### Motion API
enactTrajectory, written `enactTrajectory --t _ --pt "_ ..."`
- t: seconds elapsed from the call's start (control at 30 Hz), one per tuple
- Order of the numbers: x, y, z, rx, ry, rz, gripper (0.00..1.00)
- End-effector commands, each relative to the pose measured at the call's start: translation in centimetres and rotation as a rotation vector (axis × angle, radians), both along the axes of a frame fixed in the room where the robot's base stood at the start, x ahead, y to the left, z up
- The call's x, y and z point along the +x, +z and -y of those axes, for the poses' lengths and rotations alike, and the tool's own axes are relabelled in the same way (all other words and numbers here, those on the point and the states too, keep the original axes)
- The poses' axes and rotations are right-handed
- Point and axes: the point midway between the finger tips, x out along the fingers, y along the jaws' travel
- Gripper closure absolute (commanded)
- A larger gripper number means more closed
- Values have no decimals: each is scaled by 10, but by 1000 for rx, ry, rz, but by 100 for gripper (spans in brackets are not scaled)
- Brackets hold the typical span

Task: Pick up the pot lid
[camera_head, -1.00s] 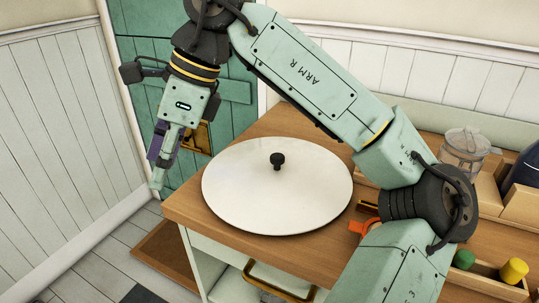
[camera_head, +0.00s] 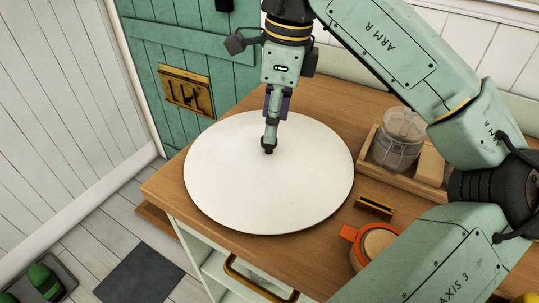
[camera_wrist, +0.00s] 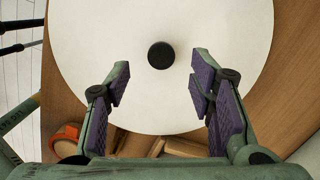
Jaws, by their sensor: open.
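The pot lid (camera_head: 228,185) is a large white disc with a small black knob. It lies flat on the wooden counter top. My gripper (camera_head: 270,140) points down over the lid, with its tips at or just above the knob in the head view, where they partly hide it. In the wrist view the lid (camera_wrist: 100,30) fills the upper middle and its black knob (camera_wrist: 161,55) shows whole. My gripper (camera_wrist: 160,80) is open there, with purple-padded fingers to the left and right of the knob's line. The knob appears just beyond the fingertips, and nothing is held.
The wooden counter (camera_head: 310,105) has a glass jar (camera_head: 400,138) in a wooden tray right of the lid. An orange-rimmed pot (camera_head: 368,243) and a brass-coloured bar (camera_head: 374,207) lie near the lid's right side. A green door (camera_head: 190,60) stands behind.

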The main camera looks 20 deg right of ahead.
Motion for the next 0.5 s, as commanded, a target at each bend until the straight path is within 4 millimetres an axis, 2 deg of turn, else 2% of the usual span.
enactTrajectory --t 0.17,0.33,0.5 --pt "1 -16 -3 2 1 -2 51" --pt "4 -42 -7 3 0 -2 51" --pt "5 -53 -8 1 1 0 51"
